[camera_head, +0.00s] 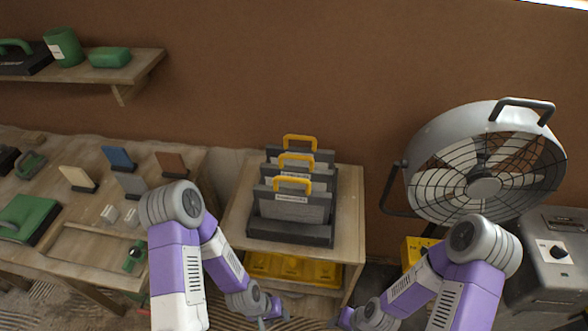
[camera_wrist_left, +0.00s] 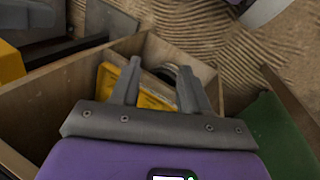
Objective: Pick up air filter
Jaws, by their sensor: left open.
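Three grey air filters with yellow handles stand upright one behind another in a dark rack (camera_head: 290,234) on a small wooden stand. The nearest air filter (camera_head: 291,207) shows a white label on its front. My left gripper (camera_head: 272,314) is low in front of the stand, below the rack and apart from the filters. In the left wrist view its two fingers (camera_wrist_left: 157,88) are spread with nothing held between them. My right gripper (camera_head: 341,317) is low at the bottom edge, to the right of the left one; its jaws are not clear.
The stand's lower shelf holds a yellow tray (camera_head: 294,268). A large grey fan (camera_head: 484,187) stands at right beside a grey machine (camera_head: 556,255). A workbench (camera_head: 75,240) with colour samples is at left. A wall shelf (camera_head: 90,76) holds green items.

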